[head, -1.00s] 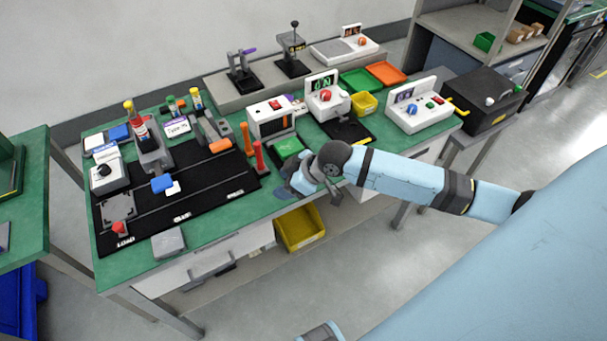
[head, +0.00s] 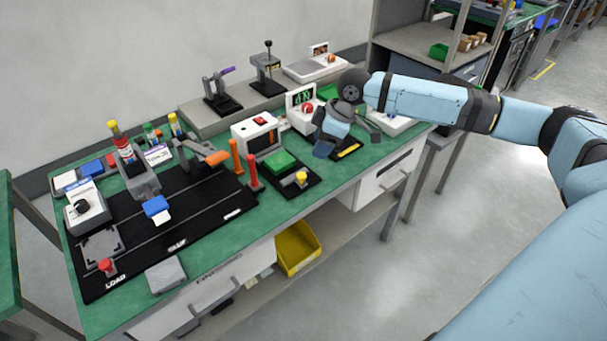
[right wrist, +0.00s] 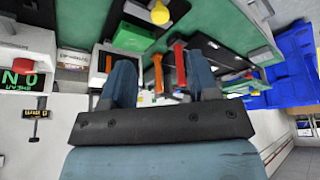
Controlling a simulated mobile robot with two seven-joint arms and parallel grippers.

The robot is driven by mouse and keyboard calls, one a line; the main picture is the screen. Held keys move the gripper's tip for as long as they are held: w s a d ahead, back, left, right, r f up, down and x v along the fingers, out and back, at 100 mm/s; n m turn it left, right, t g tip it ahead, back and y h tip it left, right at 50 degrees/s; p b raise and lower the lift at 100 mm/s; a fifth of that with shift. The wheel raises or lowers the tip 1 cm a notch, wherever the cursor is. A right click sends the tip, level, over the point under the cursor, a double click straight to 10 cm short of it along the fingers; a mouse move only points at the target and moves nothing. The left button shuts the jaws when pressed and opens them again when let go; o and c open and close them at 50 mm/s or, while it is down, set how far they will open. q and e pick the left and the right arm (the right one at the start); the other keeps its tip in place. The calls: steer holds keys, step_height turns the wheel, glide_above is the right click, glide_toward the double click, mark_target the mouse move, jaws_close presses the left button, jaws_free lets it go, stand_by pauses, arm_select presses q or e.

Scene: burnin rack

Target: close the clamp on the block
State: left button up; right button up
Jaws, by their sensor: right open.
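A grey clamp with an orange handle (head: 216,158) stands at the back right of the black mat (head: 200,200) in the head view. A blue block with a white part (head: 157,206) lies on the mat, apart from that clamp. Another grey clamp with a purple lever (head: 220,88) stands on the rear shelf. I cannot tell which clamp or block is meant. My right gripper (head: 330,148) is open and empty, above the bench right of the green pad, well away from both clamps. Its two blue fingers (right wrist: 160,80) show apart in the right wrist view. My left gripper is out of view.
Two orange-red posts (head: 236,160) and a white box with a red button (head: 257,135) stand between the mat and my right gripper. A green pad (head: 281,160) and a yellow knob (head: 301,179) are nearby. A yellow bin (head: 297,248) sits below the bench.

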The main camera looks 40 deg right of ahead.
mark_target(302, 175)
steer(key=b+x, duration=0.1)
steer(key=x, duration=1)
steer(key=shift+w+a+f, duration=0.1)
steer(key=shift+w+f, duration=0.05)
